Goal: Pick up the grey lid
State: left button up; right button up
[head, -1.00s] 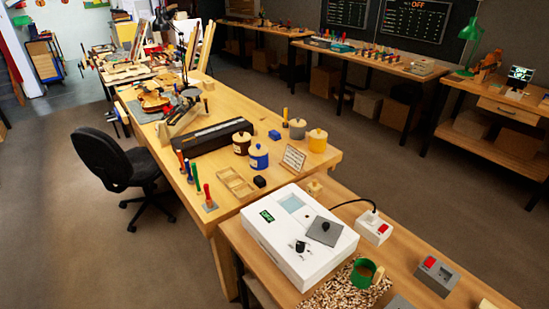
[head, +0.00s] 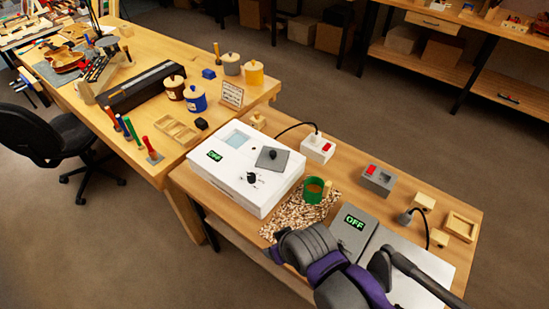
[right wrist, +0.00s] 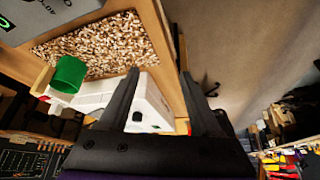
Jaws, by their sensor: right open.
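The grey lid (head: 272,158) is a flat grey square with a small dark knob, lying on top of the white box (head: 236,168) in the head view. My right arm reaches in from the bottom of the head view, but its fingertips are not clear there. In the right wrist view my right gripper (right wrist: 160,76) is open with nothing between its fingers. The white box (right wrist: 155,108) is partly hidden behind a finger, and I cannot clearly make out the grey lid there. My left gripper is not in view.
A red-switched socket box (head: 317,149) with a black cable is behind. A grey unit reading OFF (head: 351,232) is near my right arm. The wooden bench (head: 168,92) carries several jars and tools.

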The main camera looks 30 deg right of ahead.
jog(key=m+t+h, duration=0.2)
jog(key=t, duration=0.6)
send_near(274, 155)
jog(key=x, duration=0.5)
jog(key=shift+w+f, duration=0.15)
jog(key=shift+f, duration=0.3)
jog(key=x, duration=0.5)
jog(key=shift+w+d+r+p, duration=0.2)
jog(key=shift+w+p, duration=0.1)
jog(key=shift+w, duration=0.1)
jog(key=shift+a, duration=0.1)
jog(key=shift+s, duration=0.1)
grip_shut()
